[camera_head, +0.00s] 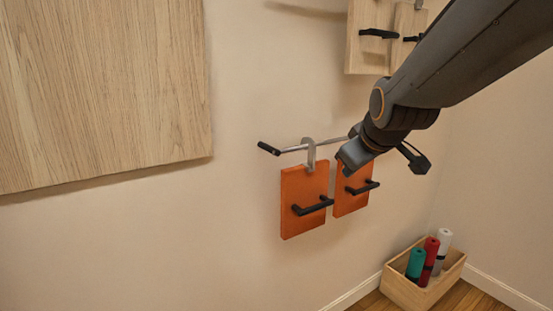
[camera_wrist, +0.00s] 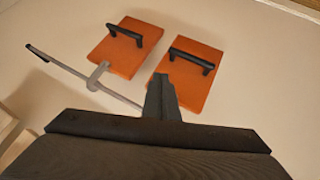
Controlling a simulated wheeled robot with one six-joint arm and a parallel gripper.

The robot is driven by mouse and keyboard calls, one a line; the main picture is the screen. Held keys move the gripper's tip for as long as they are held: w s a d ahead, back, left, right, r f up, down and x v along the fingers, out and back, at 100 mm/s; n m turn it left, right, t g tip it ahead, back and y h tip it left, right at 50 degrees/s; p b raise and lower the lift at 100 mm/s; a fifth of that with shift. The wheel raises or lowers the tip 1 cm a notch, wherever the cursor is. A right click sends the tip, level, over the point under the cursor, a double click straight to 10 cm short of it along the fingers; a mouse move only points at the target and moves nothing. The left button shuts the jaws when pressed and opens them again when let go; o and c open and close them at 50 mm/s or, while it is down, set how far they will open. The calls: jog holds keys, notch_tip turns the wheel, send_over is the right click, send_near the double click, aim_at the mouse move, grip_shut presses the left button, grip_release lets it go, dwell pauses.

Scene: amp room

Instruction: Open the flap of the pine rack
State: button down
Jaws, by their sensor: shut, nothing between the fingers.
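A pale wooden unit (camera_head: 368,52) with black handles (camera_head: 378,33) is on the wall at the top of the head view, partly hidden by my arm; it may be the pine rack. Its visible fronts look closed. Two orange panels (camera_head: 303,205) (camera_head: 350,193) with black bar handles are lower on the wall, side by side. They also show in the wrist view (camera_wrist: 125,58) (camera_wrist: 188,88). My gripper (camera_head: 349,163) is shut and empty, in front of the upper part of the right orange panel. Its fingers (camera_wrist: 162,92) point toward the panels in the wrist view.
A grey rod (camera_head: 295,149) with a black end and a hook (camera_head: 310,154) is above the orange panels, close to my gripper. A large wooden panel (camera_head: 100,90) fills the left. A wooden box (camera_head: 404,293) with coloured rolls stands on the floor at lower right.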

jog(key=s+a+f+m+g, duration=0.1)
jog(key=s+a+f+g, duration=0.15)
jog(key=s+f, duration=0.45)
jog(key=s+a+f+m+g, duration=0.2)
jog(key=s+g, duration=0.2)
jog(key=s, duration=0.6)
jog(key=s+a+f+m+g, duration=0.1)
jog(key=s+a+f+g, duration=0.15)
jog(key=s+f, duration=0.45)
jog(key=s+d+r+m+p, duration=0.1)
jog(key=d+r+m+p, duration=0.1)
jog(key=d+r+p, duration=0.6)
notch_tip(320, 180, up, 2)
jog(key=p, duration=0.7)
jog(key=shift+s+d+r+m, duration=0.2)
jog(key=shift+s+m, duration=0.05)
jog(key=shift+m, duration=0.15)
jog(key=c, duration=2.4)
grip_release()
jog(key=shift+d+r+p, duration=0.1)
jog(key=shift+d+p, duration=0.1)
jog(key=shift+p, duration=0.15)
jog(key=shift+c, duration=0.2)
jog(key=o, duration=0.8)
jog(key=shift+d, duration=0.1)
jog(key=shift+c, duration=0.2)
